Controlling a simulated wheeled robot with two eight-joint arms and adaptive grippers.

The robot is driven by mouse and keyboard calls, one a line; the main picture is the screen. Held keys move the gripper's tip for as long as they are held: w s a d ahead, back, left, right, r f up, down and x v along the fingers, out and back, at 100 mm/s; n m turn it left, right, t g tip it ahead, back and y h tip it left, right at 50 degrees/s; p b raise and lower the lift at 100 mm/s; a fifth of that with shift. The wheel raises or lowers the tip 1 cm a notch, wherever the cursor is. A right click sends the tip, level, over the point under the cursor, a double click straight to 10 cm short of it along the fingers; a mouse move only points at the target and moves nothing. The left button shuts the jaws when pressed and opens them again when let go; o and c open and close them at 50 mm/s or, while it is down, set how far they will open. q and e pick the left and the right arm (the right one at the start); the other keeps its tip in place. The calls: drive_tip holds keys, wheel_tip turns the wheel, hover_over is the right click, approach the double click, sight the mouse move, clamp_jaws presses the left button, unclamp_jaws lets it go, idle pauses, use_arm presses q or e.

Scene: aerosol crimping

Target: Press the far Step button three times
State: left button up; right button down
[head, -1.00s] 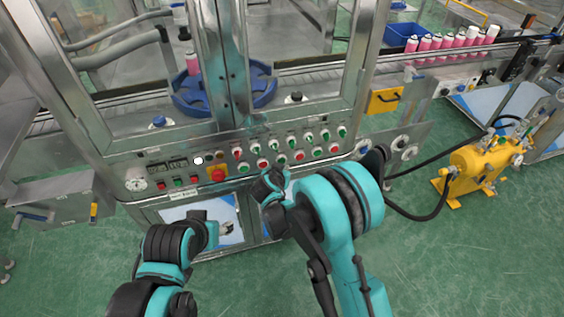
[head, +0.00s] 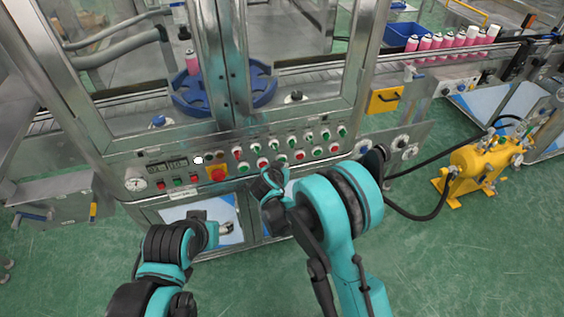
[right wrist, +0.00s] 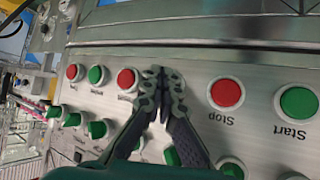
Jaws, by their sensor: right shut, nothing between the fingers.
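The control panel (head: 230,165) carries rows of red and green buttons. Its labels appear upside down in the right wrist view. I cannot read a Step label in either view. My right gripper (head: 272,176) is at the panel's lower edge in the head view. In the right wrist view the closed, empty fingertips (right wrist: 162,74) are over the panel, between a red button (right wrist: 127,79) and the red Stop button (right wrist: 226,93). They hide what is beneath, and contact cannot be told. The green Start button (right wrist: 299,102) lies farther right. My left gripper (head: 226,228) is small in front of the lower cabinet.
A red emergency knob on a yellow base (head: 217,174) sits left on the panel. A blue turntable (head: 190,98) is behind the machine frame. Pink cans (head: 440,42) line the conveyor at right. A yellow pump (head: 482,165) stands on the green floor.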

drive_tip(key=shift+w+a, duration=0.15)
drive_tip(key=shift+w, duration=0.3)
idle(0.6)
idle(0.4)
drive_tip(key=shift+s+d+b, duration=0.25)
drive_tip(key=shift+s+b, duration=0.05)
drive_tip(key=shift+s, duration=0.5)
drive_tip(key=s, duration=0.1)
drive_tip(key=s+d, duration=0.1)
drive_tip(key=s, duration=0.2)
drive_tip(key=shift+s+d, duration=0.3)
drive_tip(key=shift+s, duration=0.1)
drive_tip(key=shift+r, duration=0.1)
idle(0.5)
